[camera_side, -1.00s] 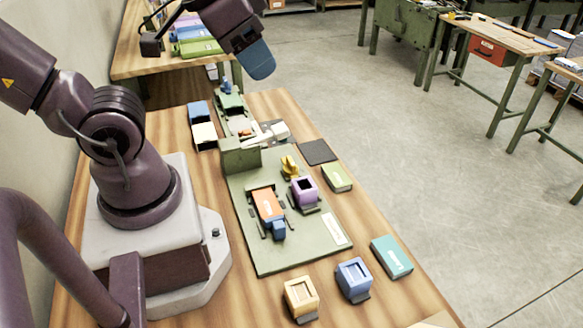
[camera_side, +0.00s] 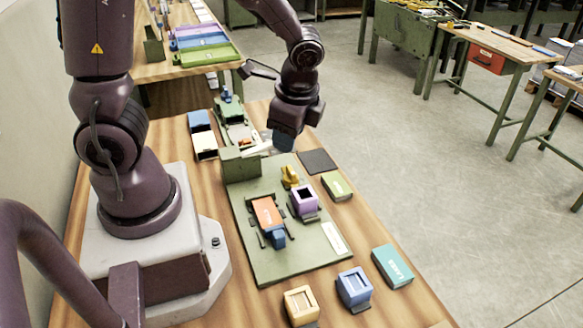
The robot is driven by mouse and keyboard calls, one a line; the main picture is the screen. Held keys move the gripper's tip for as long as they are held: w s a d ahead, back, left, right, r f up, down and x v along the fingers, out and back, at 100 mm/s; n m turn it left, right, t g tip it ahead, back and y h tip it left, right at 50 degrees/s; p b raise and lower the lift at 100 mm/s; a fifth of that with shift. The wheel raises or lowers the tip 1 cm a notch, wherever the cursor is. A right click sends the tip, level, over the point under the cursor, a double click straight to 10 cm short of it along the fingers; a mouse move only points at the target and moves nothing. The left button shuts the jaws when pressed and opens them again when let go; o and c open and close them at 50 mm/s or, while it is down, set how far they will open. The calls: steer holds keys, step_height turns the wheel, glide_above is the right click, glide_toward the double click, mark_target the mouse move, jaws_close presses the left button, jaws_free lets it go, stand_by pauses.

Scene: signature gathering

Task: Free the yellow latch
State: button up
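The yellow latch (camera_side: 290,177) is a small yellow piece near the far end of the green board (camera_side: 285,265). It stands just beyond the purple open box (camera_side: 304,200). An orange block with a blue end (camera_side: 267,216) lies in dark rails on the board, left of the purple box. My gripper (camera_side: 283,143) is above the far edge of the board, beyond the latch and apart from it in the picture. Its fingers point down, and they are too small and partly hidden to tell whether they are open.
A green upright block (camera_side: 240,166) stands at the board's far left corner. A dark pad (camera_side: 317,161) and a green box (camera_side: 337,186) lie right of the board. A teal box (camera_side: 392,266), a blue crate (camera_side: 354,289) and a tan crate (camera_side: 300,306) stand nearer.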

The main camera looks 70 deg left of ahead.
mark_target(291, 169)
steer(key=w+a+f+m, duration=0.1)
steer(key=a+f+m, duration=0.1)
steer(key=f, duration=0.3)
steer(key=w+a+f+m+y, duration=0.1)
steer(key=a+f+m, duration=0.2)
steer(key=f+m, duration=0.1)
steer(key=w+a+f+m, duration=0.1)
steer(key=a+f+m, duration=0.2)
steer(key=f, duration=0.3)
steer(key=shift+w+a+f+m+t+y, duration=0.15)
steer(key=shift+w+f+m+t+y, duration=0.15)
steer(key=shift+f, duration=0.05)
steer(key=shift+c, duration=0.2)
jaws_close()
